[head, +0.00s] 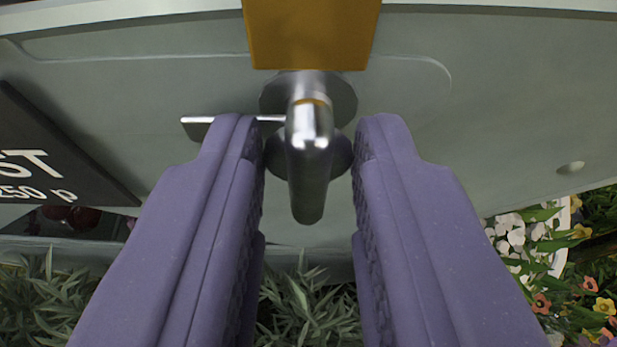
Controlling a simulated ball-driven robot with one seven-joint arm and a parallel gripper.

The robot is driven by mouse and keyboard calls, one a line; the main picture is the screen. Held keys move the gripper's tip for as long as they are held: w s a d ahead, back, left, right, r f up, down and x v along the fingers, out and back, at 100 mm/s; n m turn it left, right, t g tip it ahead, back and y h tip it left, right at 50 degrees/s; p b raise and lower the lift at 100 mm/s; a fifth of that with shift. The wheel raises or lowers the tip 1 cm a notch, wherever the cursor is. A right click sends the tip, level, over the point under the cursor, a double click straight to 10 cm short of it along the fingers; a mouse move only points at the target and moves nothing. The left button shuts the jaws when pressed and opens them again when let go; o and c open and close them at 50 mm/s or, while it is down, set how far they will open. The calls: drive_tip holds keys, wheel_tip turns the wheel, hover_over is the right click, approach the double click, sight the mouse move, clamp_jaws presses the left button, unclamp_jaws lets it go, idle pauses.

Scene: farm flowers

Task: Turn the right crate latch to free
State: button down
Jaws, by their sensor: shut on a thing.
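The crate latch (308,165) is a shiny metal handle on round metal mounts, fixed to the grey-green crate wall (420,130). Its handle points down in the picture. My gripper (309,140) has two purple fingers, one on each side of the latch. It is shut on the latch around its round metal part. The exact contact is partly hidden by the fingertips. A flat metal bar (200,127) reaches left from behind the latch, and the left finger covers part of it.
An orange-yellow block (312,35) sits just above the latch. A dark sign (50,150) with white lettering is at the left. Green leafy plants (310,310) fill the bottom, and white and orange flowers (530,240) stand at the lower right.

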drive_tip(key=c, duration=0.9)
unclamp_jaws()
drive_tip(key=p+v, duration=0.4)
drive_tip(key=v, duration=0.4)
drive_tip(key=shift+w, duration=0.1)
